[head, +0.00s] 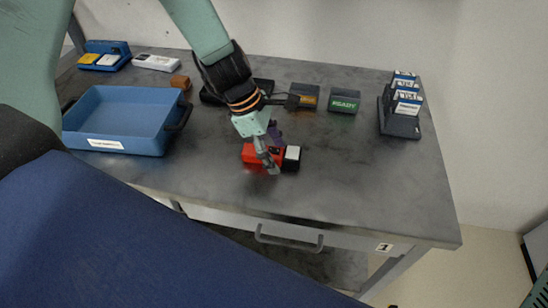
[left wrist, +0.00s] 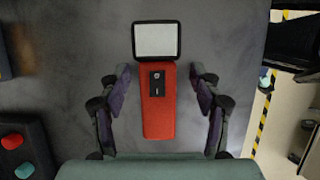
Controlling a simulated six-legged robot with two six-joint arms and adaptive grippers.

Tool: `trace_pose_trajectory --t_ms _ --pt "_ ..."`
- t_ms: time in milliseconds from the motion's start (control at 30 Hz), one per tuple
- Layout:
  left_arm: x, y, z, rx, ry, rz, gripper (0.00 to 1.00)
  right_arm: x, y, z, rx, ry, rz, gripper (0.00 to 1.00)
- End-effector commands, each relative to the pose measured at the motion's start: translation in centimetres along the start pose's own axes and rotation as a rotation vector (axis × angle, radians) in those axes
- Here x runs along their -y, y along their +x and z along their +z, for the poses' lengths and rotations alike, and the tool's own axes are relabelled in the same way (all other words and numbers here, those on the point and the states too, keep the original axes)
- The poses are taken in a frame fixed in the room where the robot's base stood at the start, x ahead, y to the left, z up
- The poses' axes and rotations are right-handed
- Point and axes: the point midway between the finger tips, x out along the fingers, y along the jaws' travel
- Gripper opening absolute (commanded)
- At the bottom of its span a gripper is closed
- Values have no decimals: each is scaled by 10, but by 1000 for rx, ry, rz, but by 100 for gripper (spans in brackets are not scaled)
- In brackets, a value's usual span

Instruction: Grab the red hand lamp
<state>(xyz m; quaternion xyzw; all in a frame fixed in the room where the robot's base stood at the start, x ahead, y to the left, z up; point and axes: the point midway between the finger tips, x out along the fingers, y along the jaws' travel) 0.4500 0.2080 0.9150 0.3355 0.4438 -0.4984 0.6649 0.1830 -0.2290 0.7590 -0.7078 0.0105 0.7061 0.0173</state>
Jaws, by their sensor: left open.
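The red hand lamp (head: 249,153) lies on the grey bench top (head: 345,180) near its front edge. Its white square head points right in the head view. In the left wrist view the lamp (left wrist: 158,116) shows its red body, a black switch panel and the black-framed white head. My left gripper (head: 271,155) is over the lamp and partly hides it. In the left wrist view its two fingers (left wrist: 159,95) are spread, one on each side of the red body, with gaps between. My right gripper is not in view.
A blue tray (head: 90,144) stands at the left of the bench. A dark box marked READY (head: 344,101) and another dark box (head: 304,95) stand behind the lamp. A rack of labelled packs (head: 399,124) stands at the right. Bench space right of the lamp is clear.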

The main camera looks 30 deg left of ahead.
Motion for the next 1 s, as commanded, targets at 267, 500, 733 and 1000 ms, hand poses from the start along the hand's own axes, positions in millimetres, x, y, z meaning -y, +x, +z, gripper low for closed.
trace_pose_trajectory --t_ms 267,500,733,1000 --pt "0 -1 0 0 0 0 52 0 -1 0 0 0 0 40" --pt "0 -1 0 0 -1 0 32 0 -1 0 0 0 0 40" --pt "0 -1 0 0 -1 0 12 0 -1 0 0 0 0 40" --pt "0 0 0 -1 -1 0 0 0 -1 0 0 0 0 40"
